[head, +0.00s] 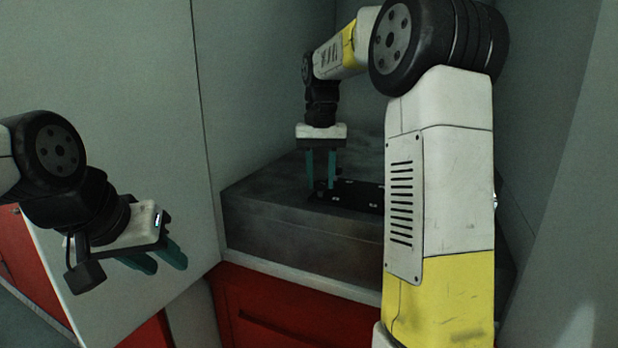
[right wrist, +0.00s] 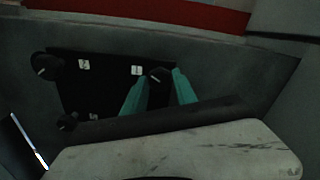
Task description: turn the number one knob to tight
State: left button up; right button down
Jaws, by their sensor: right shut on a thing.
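A black panel (head: 352,190) with small knobs lies on top of the dark grey block, and it also shows in the right wrist view (right wrist: 108,82). My right gripper (head: 321,186) points straight down at the panel's left end. In the right wrist view its teal fingers (right wrist: 160,82) are shut on a small black knob (right wrist: 157,74), which shows between their tips. Two more black knobs, one at the corner (right wrist: 46,66) and one lower (right wrist: 68,121), stand free. The white labels are too small to read. My left gripper (head: 163,260) hangs open and empty, away from the block.
The dark grey block (head: 290,232) sits on a red cabinet (head: 285,312) with a pale top edge. Grey walls close in behind and at the right. My right arm hides the panel's right end in the head view. The room around my left gripper is free.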

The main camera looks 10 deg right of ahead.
aim_at(320, 182)
jog(key=c, duration=1)
grip_release()
notch_tip(320, 182, up, 7)
jog(key=shift+r, duration=0.4)
